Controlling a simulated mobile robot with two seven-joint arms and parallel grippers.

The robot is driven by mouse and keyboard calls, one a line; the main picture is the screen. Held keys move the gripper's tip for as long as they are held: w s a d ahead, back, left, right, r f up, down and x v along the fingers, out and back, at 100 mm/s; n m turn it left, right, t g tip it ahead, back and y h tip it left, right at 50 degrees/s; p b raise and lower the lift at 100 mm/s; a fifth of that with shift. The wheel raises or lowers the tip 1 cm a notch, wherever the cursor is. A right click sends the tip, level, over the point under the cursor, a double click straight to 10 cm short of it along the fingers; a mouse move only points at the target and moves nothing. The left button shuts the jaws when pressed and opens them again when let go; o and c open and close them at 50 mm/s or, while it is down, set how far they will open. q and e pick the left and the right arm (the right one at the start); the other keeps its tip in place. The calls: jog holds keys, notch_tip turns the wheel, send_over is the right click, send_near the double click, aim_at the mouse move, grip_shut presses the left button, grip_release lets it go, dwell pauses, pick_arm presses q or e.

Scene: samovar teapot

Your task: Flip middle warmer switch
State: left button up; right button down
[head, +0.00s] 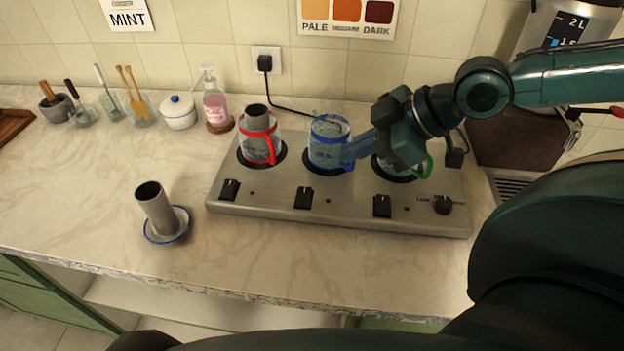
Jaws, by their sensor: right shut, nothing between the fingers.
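The warmer (280,213) is a flat steel unit with three round plates in a row and black switches along its front. The middle switch (303,199) stands below the blue-banded glass pot (326,150), beside a small red light. The left switch (229,190) and right switch (382,206) are similar. My right gripper (350,156) is shut and empty. Its tips are at the right side of the blue pot, over its handle area, behind and right of the middle switch; I cannot tell whether they touch the pot. My left gripper is out of view.
A red-handled pot (257,146) stands on the left plate. A green-handled pot (424,167) stands on the right plate, partly hidden by my gripper. A knob (443,204) is at the right end. A metal cylinder (154,204) stands on a blue-rimmed saucer. The front counter is clear.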

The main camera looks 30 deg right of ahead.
aim_at(304, 197)
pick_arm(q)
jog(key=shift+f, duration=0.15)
pick_arm(e)
jog(key=shift+f, duration=0.1)
